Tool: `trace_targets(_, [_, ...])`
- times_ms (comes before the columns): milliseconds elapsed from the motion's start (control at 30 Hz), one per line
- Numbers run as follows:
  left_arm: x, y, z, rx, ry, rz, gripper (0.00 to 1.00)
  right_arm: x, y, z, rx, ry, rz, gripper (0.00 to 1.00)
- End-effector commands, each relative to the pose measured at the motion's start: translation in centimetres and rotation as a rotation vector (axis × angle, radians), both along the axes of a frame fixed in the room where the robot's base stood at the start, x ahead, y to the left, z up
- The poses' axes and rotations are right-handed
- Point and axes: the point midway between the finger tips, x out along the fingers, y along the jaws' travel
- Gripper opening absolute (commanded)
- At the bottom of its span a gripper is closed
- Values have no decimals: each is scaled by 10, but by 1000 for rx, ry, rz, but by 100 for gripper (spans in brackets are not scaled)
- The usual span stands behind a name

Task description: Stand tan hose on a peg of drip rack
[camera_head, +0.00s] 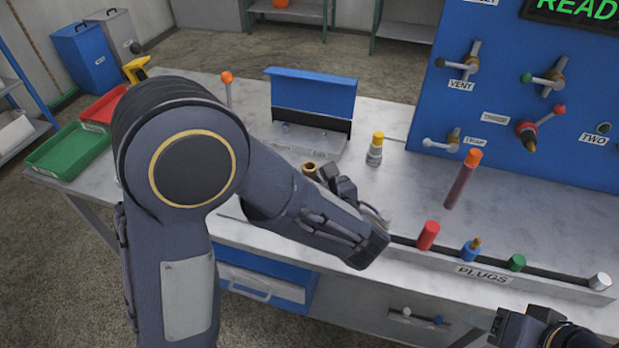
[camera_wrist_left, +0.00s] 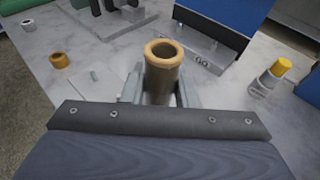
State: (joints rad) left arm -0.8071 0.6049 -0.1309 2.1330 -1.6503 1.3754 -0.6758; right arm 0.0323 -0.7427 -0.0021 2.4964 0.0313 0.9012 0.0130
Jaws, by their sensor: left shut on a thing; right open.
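The tan hose, a short upright brown tube with a tan rim and open top (camera_wrist_left: 163,70), is between the fingers of my left gripper (camera_wrist_left: 162,92). Its rim also shows in the head view (camera_head: 309,168), just left of my left gripper (camera_head: 326,184). The hose's lower end is hidden. What looks like the drip rack, a grey base with dark and green upright parts (camera_wrist_left: 110,14), is at the top of the wrist view, beyond the hose; its pegs are cut off. My arm hides most of that area in the head view. My right gripper (camera_head: 522,325) is open at bottom right.
A blue-backed gauge stand (camera_head: 313,92) and a yellow-capped bottle (camera_head: 376,148) stand beyond my left gripper. A plug rail (camera_head: 560,284) runs along the front edge. A tan ring (camera_wrist_left: 60,61) lies left of the hose. An orange-topped red tube (camera_head: 462,180) leans near the blue valve panel.

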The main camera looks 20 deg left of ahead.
Motion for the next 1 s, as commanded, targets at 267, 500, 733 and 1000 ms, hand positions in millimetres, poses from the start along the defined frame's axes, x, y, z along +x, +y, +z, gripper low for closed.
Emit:
trace_targets(267, [0,0,-8,0,0,0,4,0,0,-7,0,0,0,51])
trace_targets(500, [0,0,-14,0,0,0,3,0,0,-12,0,0,0,51])
trace_targets(733, [0,0,-20,0,0,0,3,0,0,-17,0,0,0,51])
trace_targets(1000, [0,0,-27,0,0,0,3,0,0,-22,0,0,0,51])
